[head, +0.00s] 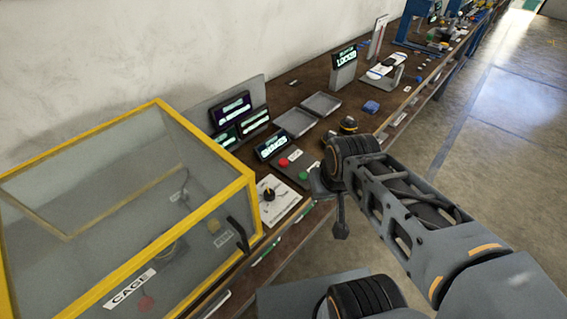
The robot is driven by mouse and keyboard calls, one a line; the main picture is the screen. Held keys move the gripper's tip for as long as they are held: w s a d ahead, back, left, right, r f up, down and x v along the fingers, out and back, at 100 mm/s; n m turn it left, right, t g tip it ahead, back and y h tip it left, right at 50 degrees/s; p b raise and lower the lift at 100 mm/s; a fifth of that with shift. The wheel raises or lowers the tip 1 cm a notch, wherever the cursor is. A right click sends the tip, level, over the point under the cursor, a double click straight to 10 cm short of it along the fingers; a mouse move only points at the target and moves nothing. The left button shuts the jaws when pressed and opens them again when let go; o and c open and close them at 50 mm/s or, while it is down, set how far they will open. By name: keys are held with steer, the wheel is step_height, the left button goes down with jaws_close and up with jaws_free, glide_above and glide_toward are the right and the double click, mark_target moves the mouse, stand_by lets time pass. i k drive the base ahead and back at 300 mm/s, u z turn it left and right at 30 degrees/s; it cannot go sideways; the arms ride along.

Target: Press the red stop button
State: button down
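The red button (283,162) sits on a dark control panel (291,170) on the bench, in the middle of the head view. A green button (303,176) is on the same panel, nearer and to the right. My gripper (340,232) is to the right of the panel and lower in the picture, near the bench's front edge. It is apart from the red button in the picture. Its fingers show as a narrow dark shape, so I cannot tell whether they are open or shut. Nothing covers the red button.
A yellow-framed clear cage (250,190) labelled CAGE fills the left. A white dial plate (280,203) lies between cage and panel. Small lit displays (271,145) and grey trays (321,104) stand behind. A "LOCKED" display (345,58) is farther back. Open floor (490,180) lies right.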

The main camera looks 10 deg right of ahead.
mark_target(282, 162)
steer(key=u, duration=0.55)
steer(key=k, duration=0.65)
steer(key=u, duration=0.45)
steer(key=i, duration=0.25)
steer(key=z, duration=0.1)
